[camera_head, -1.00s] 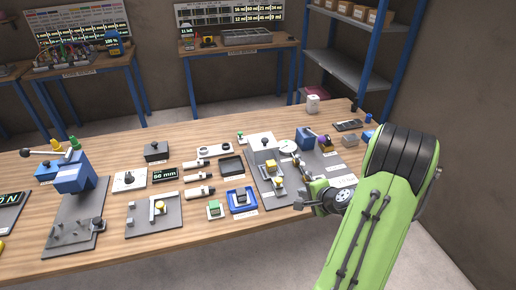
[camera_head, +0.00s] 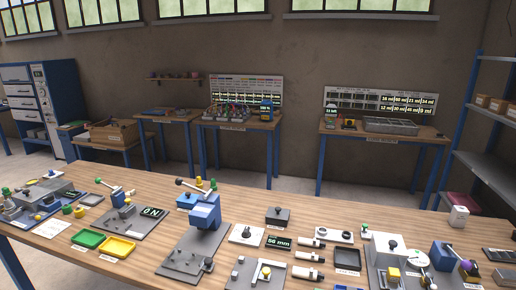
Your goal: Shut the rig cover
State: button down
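A yellow block (camera_head: 393,274) sits in front of the panel. A round white dial (camera_head: 415,260) and a blue block (camera_head: 443,254) stand to its right on the same rig. The lower part of the rig is cut off by the picture's bottom edge. My gripper and arm are out of view.
A blue press (camera_head: 205,213) with a lever stands mid-table. Green (camera_head: 88,239) and yellow (camera_head: 118,247) trays lie left of it. White cylindrical tools (camera_head: 307,256), a black tray (camera_head: 347,259) and a 56 mm display (camera_head: 278,242) crowd the middle right. Side tables and shelving line the wall.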

aim_at(382, 243)
jog(key=i+l+z, duration=0.25)
jog(key=i+l, duration=0.2)
jog(key=i+l+z, duration=0.3)
jog(key=i+l, duration=0.15)
jog(key=i, duration=0.1)
